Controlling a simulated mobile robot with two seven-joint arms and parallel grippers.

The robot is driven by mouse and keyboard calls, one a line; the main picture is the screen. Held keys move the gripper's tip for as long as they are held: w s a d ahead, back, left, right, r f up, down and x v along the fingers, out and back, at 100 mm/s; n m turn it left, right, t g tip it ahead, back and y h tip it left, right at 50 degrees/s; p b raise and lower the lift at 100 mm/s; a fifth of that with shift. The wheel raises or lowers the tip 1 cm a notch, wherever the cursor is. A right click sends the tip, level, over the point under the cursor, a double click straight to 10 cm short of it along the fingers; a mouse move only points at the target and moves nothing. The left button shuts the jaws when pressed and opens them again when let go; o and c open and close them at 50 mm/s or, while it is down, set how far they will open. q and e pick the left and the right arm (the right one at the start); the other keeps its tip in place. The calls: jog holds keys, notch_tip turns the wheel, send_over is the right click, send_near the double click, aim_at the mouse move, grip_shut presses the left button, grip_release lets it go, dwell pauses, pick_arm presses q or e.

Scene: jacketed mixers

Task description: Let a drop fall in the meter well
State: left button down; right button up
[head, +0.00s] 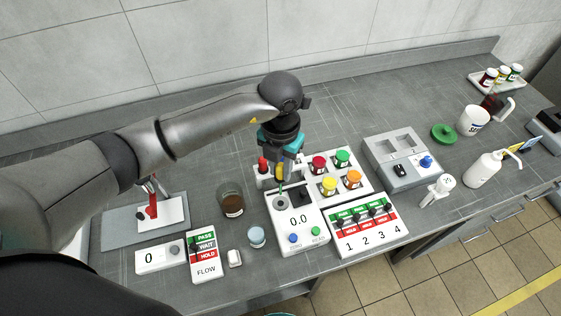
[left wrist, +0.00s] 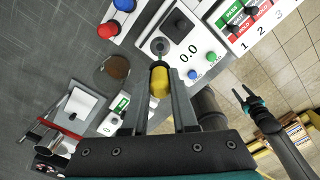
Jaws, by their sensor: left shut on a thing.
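The meter (head: 312,234) is a white box with a 0.0 display, a blue and a green button, and a round grey well (head: 282,203) in its top. My left gripper (head: 286,172) is shut on a dropper with a yellow bulb (left wrist: 159,83). The dropper's thin green tip (head: 281,189) points down above the well, which also shows in the left wrist view (left wrist: 159,46). I cannot tell whether the tip touches the well, and no drop is visible. My right gripper (left wrist: 243,91) is empty with its fingers apart, away from the meter.
A brown-filled glass jar (head: 232,204) and a small pale-blue cup (head: 256,238) stand left of the meter. Bare counter lies at the back.

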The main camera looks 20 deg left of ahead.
aim_at(281, 180)
pick_arm(q)
jog(key=shift+f+b, duration=0.35)
jog(key=shift+f, duration=0.1)
jog(key=shift+f+b, duration=1.45)
jog(key=shift+f, duration=0.35)
jog(key=shift+f, duration=0.15)
dwell(0.8)
jog(key=shift+r+p, duration=2.25)
jog(key=shift+r, duration=0.8)
